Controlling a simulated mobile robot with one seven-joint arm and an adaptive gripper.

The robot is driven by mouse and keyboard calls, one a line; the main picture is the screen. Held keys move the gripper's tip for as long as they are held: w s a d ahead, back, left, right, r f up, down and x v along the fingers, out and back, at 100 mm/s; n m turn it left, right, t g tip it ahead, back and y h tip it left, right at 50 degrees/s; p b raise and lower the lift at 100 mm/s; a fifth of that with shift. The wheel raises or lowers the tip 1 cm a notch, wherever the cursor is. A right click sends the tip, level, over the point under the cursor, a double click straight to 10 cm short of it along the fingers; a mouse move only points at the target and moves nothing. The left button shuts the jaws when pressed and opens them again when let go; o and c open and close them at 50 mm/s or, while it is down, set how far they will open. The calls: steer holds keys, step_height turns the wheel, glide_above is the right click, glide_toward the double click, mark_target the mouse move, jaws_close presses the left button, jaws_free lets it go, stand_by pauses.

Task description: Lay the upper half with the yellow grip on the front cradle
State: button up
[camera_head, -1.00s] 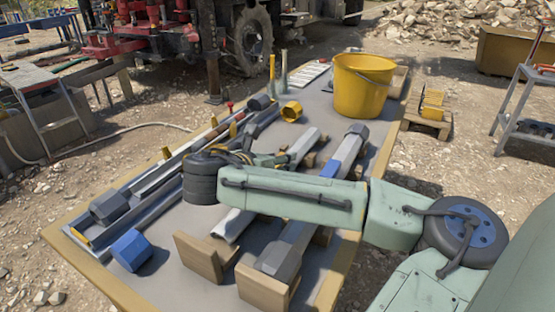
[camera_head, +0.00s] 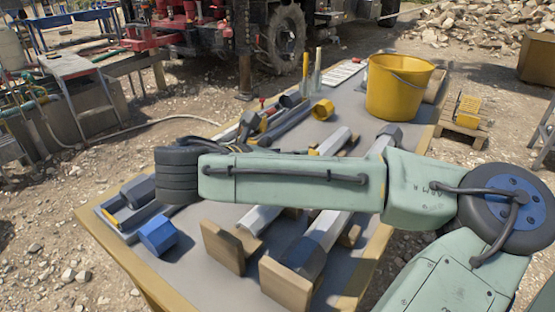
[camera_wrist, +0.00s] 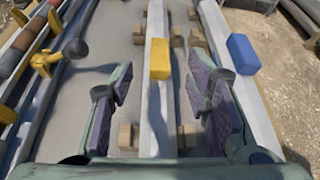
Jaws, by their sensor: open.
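The upper half is a long, light grey channel (camera_wrist: 157,110) with a yellow grip (camera_wrist: 160,58) on top. In the wrist view it runs up the middle, lying between pairs of small wooden blocks. My gripper (camera_wrist: 163,92) is open and empty, its purple-padded fingers on either side above this half; the yellow grip is just ahead of them. In the head view the half (camera_head: 333,141) is partly behind my arm, which also hides my gripper. Wooden cradle boards (camera_head: 222,247) (camera_head: 286,284) stand at the table's near end; which is the front cradle I cannot tell.
A parallel rail with a blue grip (camera_wrist: 243,54) lies to the right. A tray with cores and yellow clamps (camera_wrist: 45,60) lies to the left. A blue hexagonal piece (camera_head: 158,236) is at the table's near left; a yellow bucket (camera_head: 398,87) stands at the far end.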

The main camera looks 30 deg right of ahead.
steer(key=shift+v, duration=1.15)
stand_by(1.4)
